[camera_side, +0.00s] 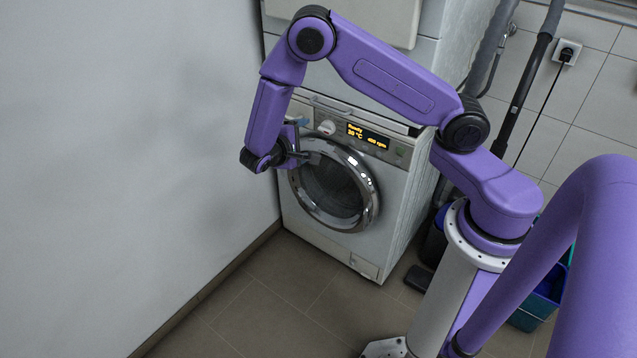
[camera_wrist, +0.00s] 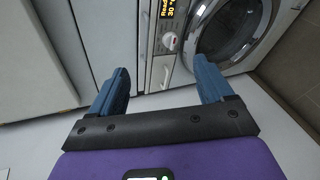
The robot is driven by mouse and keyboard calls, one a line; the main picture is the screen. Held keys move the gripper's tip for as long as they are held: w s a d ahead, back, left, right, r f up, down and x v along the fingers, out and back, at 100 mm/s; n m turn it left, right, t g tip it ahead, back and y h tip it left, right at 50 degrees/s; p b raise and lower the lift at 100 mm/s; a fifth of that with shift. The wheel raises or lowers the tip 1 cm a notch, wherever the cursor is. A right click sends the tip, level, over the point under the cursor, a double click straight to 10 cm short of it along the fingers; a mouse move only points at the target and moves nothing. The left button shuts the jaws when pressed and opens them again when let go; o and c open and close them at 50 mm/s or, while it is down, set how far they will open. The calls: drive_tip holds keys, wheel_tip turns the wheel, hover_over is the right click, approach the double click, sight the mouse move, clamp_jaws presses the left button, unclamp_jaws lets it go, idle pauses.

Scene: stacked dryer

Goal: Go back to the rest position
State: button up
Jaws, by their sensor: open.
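My gripper (camera_wrist: 159,84) shows in the wrist view with its two blue fingers wide apart and nothing between them. In the side view my gripper (camera_side: 303,157) is at the upper left of the round door of the lower machine (camera_side: 295,211). The door (camera_side: 335,187) has a chrome ring and dark glass and looks closed. I cannot tell in the side view whether the fingers touch the ring. In the wrist view the door (camera_wrist: 228,30) lies beyond the right finger, and the fingers look apart from it.
A second white machine (camera_side: 350,22) is stacked on top. A grey wall (camera_side: 130,150) stands close on the left of my gripper. Pipes (camera_side: 527,80) and a blue-green bin (camera_side: 535,312) are at the right. The tiled floor (camera_side: 270,305) in front is clear.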

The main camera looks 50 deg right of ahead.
drive_tip(key=s+a+r+n+y, duration=0.2)
drive_tip(key=s+a+r+y, duration=0.1)
drive_tip(key=s, duration=0.7)
drive_tip(key=s+a+r+n+g+y, duration=0.1)
drive_tip(key=s+a+r+n+y, duration=0.2)
drive_tip(key=s, duration=0.7)
drive_tip(key=s+a+r+n+g+y, duration=0.1)
drive_tip(key=s+a+r+n+y, duration=0.1)
drive_tip(key=s+r+y, duration=0.5)
drive_tip(key=s+a, duration=0.1)
drive_tip(key=s, duration=0.2)
drive_tip(key=shift+a+n+y, duration=0.35)
drive_tip(key=shift+n+y, duration=0.05)
